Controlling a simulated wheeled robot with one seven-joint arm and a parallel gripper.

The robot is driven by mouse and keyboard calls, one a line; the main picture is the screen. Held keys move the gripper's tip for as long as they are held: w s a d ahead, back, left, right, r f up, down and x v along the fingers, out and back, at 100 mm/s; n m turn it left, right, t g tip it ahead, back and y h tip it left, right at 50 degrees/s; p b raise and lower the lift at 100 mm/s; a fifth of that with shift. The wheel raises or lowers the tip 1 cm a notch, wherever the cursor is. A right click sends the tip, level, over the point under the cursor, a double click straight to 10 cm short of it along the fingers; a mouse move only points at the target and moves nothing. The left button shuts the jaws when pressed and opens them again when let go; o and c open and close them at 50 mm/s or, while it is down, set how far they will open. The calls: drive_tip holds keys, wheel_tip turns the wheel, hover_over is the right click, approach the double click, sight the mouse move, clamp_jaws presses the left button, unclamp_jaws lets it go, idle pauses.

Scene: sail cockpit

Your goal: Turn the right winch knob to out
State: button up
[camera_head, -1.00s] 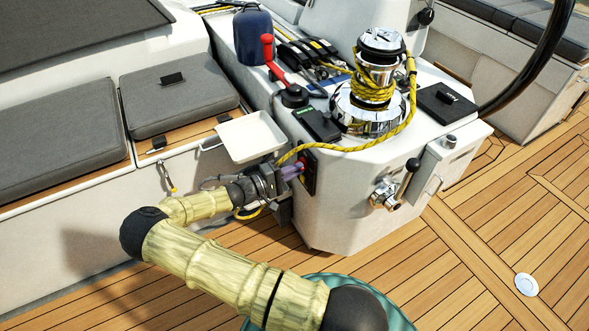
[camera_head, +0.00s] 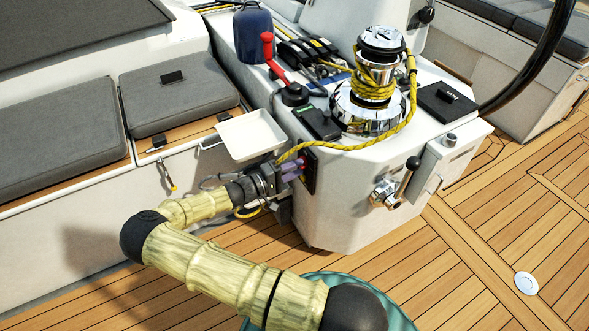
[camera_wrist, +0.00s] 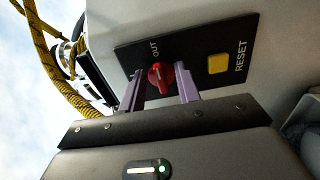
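The red winch knob (camera_wrist: 160,76) sits on a black panel (camera_wrist: 190,50), below the white word OUT in the wrist view. A small pale mark shows on the knob, but I cannot tell exactly where it points. My gripper (camera_wrist: 161,82) has its two purple fingers apart, one on each side of the knob, with a visible gap. I cannot tell how far they reach over it. In the head view my gripper (camera_head: 293,170) is at the panel on the side of the white console, and it hides the knob.
A yellow RESET button (camera_wrist: 218,63) sits beside the knob. Above, the console carries a chrome winch (camera_head: 370,110) with yellow rope (camera_head: 345,147) hanging near my gripper. A white tray (camera_head: 250,136) is just above my wrist.

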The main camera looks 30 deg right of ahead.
drive_tip(key=shift+a, duration=0.1)
drive_tip(key=a+p, duration=0.1)
drive_tip(key=a, duration=1.6)
drive_tip(key=shift+s+a, duration=0.15)
drive_tip(key=shift+s, duration=0.15)
